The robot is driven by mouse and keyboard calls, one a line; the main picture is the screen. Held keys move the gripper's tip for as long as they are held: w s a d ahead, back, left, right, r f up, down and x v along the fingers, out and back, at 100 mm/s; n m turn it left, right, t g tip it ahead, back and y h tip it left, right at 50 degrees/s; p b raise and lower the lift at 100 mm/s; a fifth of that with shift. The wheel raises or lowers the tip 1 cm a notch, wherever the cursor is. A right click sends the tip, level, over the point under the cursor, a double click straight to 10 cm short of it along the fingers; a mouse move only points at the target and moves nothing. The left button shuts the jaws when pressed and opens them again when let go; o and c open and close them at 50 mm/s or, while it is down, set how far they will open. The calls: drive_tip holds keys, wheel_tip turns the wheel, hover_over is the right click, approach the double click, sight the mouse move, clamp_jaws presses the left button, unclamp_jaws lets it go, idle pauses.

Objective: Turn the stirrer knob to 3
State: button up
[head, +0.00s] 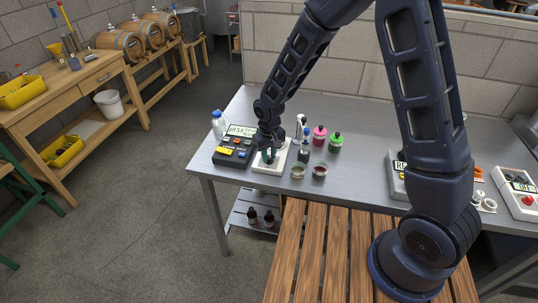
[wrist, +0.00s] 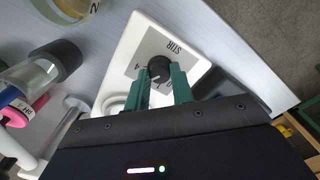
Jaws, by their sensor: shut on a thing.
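The stirrer (head: 275,167) is a white box on the metal bench, at the left part of the head view. In the wrist view its white case (wrist: 150,35) has a grey dial plate marked STIR and a 4. The black stirrer knob (wrist: 158,69) sits on that plate, with a light pointer line. My gripper (wrist: 165,85) has green fingers, one on each side of the knob, shut on it. In the head view my gripper (head: 268,156) reaches down over the stirrer and hides the knob. Most other dial numbers are hidden or too small to read.
A dark meter (head: 235,152) with a display and coloured buttons stands just left of the stirrer. A white bottle (head: 218,124) is behind it. Small cups (head: 297,172) and pink-capped (head: 319,134) and green-capped (head: 336,141) bottles stand to the right. The bench's front middle is clear.

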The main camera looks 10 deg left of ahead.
sight(269, 157)
idle(0.4)
drive_tip(key=o, duration=1)
wheel_tip(269, 157, up, 11)
idle(0.4)
drive_tip(key=w+d+r+m+t, duration=0.1)
drive_tip(key=w+d+r+m, duration=0.15)
drive_tip(key=d+r, duration=0.75)
drive_tip(key=w+d+r+m+t, duration=0.1)
drive_tip(key=w+d+r+m, duration=0.15)
drive_tip(key=d+r, duration=0.75)
drive_tip(key=s+d+r+m+t, duration=0.1)
drive_tip(key=s+d, duration=0.3)
drive_tip(key=d, duration=0.4)
drive_tip(key=s+d+m, duration=0.1)
drive_tip(key=s+d, duration=0.3)
drive_tip(key=d, duration=0.5)
drive_tip(key=s+d+r+m+t, duration=0.1)
drive_tip(key=s+d, duration=0.3)
drive_tip(key=d, duration=0.5)
drive_tip(key=shift+s+r+m+t, duration=0.15)
drive_tip(key=shift+r+m+t, duration=0.2)
drive_tip(key=shift+m, duration=0.25)
